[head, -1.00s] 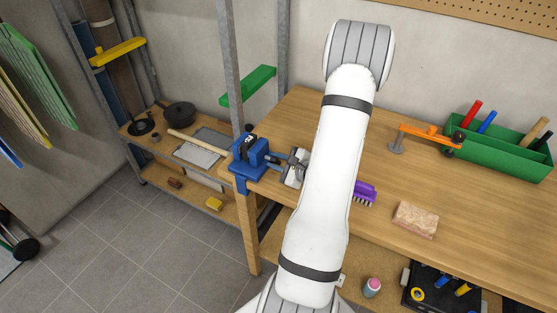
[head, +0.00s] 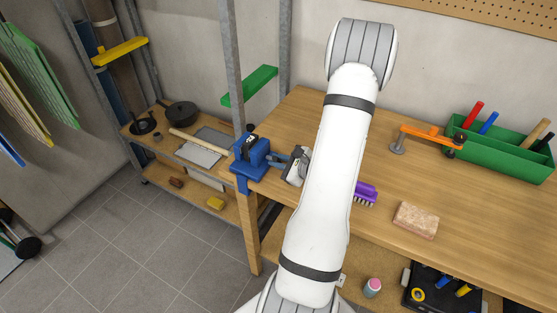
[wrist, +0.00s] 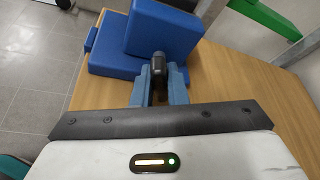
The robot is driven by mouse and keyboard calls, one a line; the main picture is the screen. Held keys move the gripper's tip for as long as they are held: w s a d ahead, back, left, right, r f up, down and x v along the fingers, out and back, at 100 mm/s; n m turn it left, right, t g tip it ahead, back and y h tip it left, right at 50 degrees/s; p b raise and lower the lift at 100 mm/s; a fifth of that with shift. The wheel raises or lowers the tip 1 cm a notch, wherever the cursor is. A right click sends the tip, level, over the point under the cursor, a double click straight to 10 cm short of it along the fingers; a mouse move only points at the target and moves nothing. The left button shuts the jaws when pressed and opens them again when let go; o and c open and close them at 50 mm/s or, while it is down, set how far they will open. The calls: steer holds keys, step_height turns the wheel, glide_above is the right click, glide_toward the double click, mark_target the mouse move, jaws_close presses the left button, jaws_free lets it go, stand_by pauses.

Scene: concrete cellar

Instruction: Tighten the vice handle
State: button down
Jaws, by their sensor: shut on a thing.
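The blue vice (head: 250,162) is mounted at the left end of the wooden workbench. In the wrist view its blue body (wrist: 165,32) fills the upper middle. My gripper (head: 280,160) reaches the vice from the right. In the wrist view my gripper (wrist: 158,80) has its two blue-grey fingers shut on the dark vice handle (wrist: 158,66), which sticks out from the vice body toward me. The handle's lower part is hidden between the fingers. My arm hides part of the bench right of the vice.
On the bench (head: 450,225) are a purple brush (head: 364,193), a sponge-like block (head: 415,220), an orange clamp (head: 427,133) and a green tool tray (head: 500,155). A metal shelf post (head: 232,70) rises just behind the vice. A low shelf stands to the left.

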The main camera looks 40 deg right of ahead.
steer(key=shift+d+r+m+g+y+p, duration=0.15)
steer(key=shift+m+g+y+p, duration=0.35)
steer(key=shift+m+y+p, duration=0.9)
steer(key=shift+w+m+b, duration=0.1)
steer(key=shift+m+b, duration=0.3)
steer(key=shift+b, duration=0.15)
steer(key=c, duration=1.7)
jaws_free()
steer(key=b+v, duration=0.1)
steer(key=v, duration=0.7)
steer(key=shift+a+b, duration=0.2)
steer(key=shift+b, duration=0.15)
steer(key=shift+w+r+h, duration=0.1)
steer(key=shift+h, duration=0.2)
